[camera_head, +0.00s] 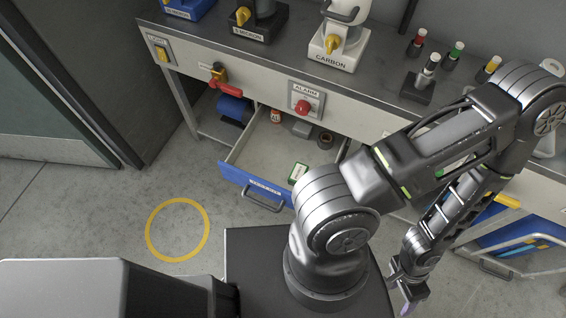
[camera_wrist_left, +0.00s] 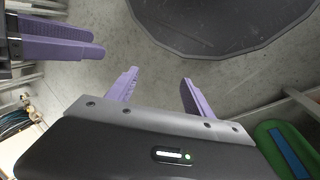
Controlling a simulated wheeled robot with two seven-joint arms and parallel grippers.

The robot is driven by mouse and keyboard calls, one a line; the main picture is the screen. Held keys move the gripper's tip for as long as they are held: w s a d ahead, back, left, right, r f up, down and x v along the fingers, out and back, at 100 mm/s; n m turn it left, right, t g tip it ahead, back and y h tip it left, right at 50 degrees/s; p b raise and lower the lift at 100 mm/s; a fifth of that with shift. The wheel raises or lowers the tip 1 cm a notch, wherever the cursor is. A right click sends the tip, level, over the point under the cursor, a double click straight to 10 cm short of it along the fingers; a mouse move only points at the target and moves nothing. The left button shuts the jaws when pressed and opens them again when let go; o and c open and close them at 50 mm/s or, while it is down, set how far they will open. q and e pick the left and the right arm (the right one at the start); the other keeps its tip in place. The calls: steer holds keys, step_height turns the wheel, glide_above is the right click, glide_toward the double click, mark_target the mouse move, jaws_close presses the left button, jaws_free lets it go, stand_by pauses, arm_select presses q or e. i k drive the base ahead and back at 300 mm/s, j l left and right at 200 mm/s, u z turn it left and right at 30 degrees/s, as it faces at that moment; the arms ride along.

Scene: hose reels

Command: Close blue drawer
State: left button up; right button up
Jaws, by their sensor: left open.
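The blue drawer (camera_head: 235,178) is pulled out from under the bench, its front labelled and fitted with a grey bar handle (camera_head: 262,203). Its right part is hidden behind my arm. My left gripper (camera_head: 408,292) is low at the right, well away from the drawer. In the left wrist view its purple fingers (camera_wrist_left: 160,90) are apart with nothing between them. Other purple fingers (camera_wrist_left: 65,38), apparently my right gripper's, show at that view's left edge.
The bench (camera_head: 245,62) carries several filter units and small bottles. A red-handled valve (camera_head: 225,86) and a red alarm button (camera_head: 304,106) project from its front. Another open drawer (camera_head: 520,232) is at the right. A yellow floor ring (camera_head: 150,232) lies on clear floor.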

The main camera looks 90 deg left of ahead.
mark_target(263, 160)
steer(key=k+u, duration=0.15)
steer(key=u, duration=2.85)
